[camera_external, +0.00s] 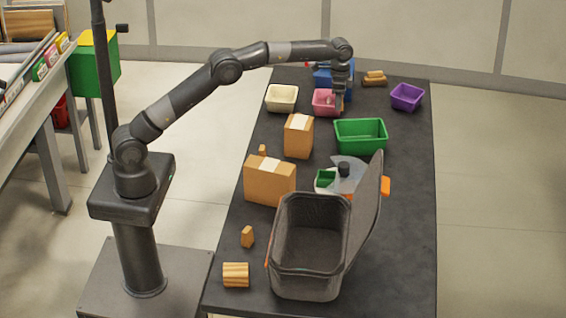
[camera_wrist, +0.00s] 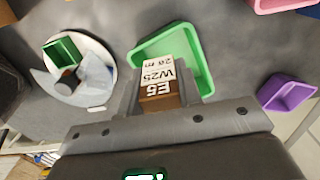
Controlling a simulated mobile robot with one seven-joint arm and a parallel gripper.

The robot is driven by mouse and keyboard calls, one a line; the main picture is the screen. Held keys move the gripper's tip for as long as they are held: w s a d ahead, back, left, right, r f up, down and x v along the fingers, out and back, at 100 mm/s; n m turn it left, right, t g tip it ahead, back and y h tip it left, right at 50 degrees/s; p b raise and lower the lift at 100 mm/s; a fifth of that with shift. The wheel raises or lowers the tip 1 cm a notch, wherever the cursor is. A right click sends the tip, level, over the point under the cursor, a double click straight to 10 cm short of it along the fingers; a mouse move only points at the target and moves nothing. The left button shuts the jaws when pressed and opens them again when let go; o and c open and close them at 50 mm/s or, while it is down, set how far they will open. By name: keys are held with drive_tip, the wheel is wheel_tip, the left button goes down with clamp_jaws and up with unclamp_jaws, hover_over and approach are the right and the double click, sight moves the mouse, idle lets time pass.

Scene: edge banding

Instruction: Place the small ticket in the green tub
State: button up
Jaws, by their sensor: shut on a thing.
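My gripper (camera_external: 341,92) hangs over the far part of the dark table, by the pink tub. In the wrist view my gripper (camera_wrist: 158,90) is shut on a small brown piece with a white printed label, the small ticket (camera_wrist: 158,72), whose print reads upside down. The green tub (camera_external: 361,136) stands on the table nearer the camera and to the right of my gripper. In the wrist view the green tub (camera_wrist: 202,75) lies beyond the held ticket, which hides part of its inside.
Cream (camera_external: 281,97), pink (camera_external: 324,102) and purple (camera_external: 406,97) tubs stand around. Two cardboard boxes (camera_external: 299,138) stand left of the green tub. A round white turntable (camera_wrist: 104,52) with a small green box lies nearby. A big grey bin (camera_external: 308,245) with raised lid stands in front.

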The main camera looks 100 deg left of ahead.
drive_tip(key=f, duration=0.5)
drive_tip(key=w+f, duration=0.1)
drive_tip(key=f, duration=0.5)
drive_tip(key=w+a+f, duration=0.1)
drive_tip(key=f, duration=0.4)
drive_tip(key=shift+w+a+f, duration=0.1)
drive_tip(key=shift+w+f, duration=0.1)
drive_tip(key=shift+f, duration=0.15)
drive_tip(key=o, duration=0.7)
drive_tip(key=shift+c, duration=0.2)
